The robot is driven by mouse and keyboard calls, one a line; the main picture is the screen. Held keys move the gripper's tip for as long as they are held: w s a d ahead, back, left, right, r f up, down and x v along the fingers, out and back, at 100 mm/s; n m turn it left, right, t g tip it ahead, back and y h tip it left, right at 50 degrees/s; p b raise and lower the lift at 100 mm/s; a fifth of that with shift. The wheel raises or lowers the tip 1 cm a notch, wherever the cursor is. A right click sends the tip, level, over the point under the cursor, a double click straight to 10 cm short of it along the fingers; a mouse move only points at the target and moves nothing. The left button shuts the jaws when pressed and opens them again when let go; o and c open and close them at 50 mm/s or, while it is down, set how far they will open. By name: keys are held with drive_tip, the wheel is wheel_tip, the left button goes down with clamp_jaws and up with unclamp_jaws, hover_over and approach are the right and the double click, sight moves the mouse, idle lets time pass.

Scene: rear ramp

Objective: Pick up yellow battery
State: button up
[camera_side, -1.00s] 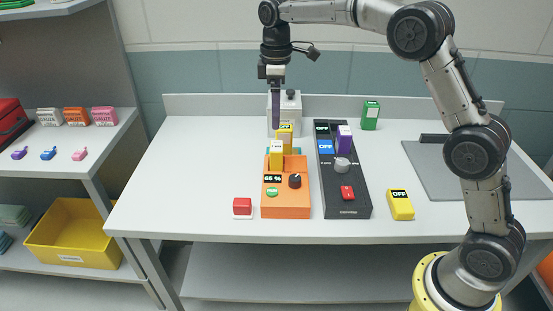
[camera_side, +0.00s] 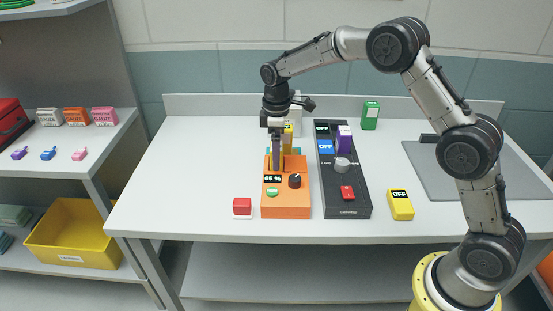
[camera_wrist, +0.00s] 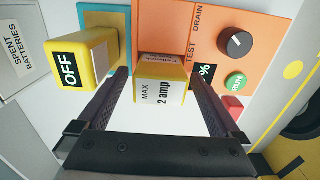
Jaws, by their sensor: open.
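A yellow battery with a white label reading "MAX 2 amp" (camera_wrist: 162,92) stands in the orange tester (camera_side: 286,205). My gripper (camera_side: 277,168) is open and points down over this battery, with one dark finger on each side of it in the wrist view. In the side view the fingers hide most of the battery. I cannot tell whether the fingers touch it. A second yellow battery marked "OFF" (camera_wrist: 85,58) stands just behind, on a teal part, outside the fingers. A third yellow battery marked "OFF" (camera_side: 400,206) lies at the table's front right.
A black console (camera_side: 345,200) with a purple battery (camera_side: 344,138) stands right of the tester. A white spent-batteries box (camera_wrist: 20,52) is behind. A red-and-white block (camera_side: 242,208) sits at front left, a green one (camera_side: 370,115) at the back. The table's left side is clear.

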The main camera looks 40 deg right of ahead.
drive_tip(key=shift+f, duration=0.35)
drive_tip(key=shift+c, duration=0.2)
drive_tip(key=shift+r, duration=0.1)
clamp_jaws()
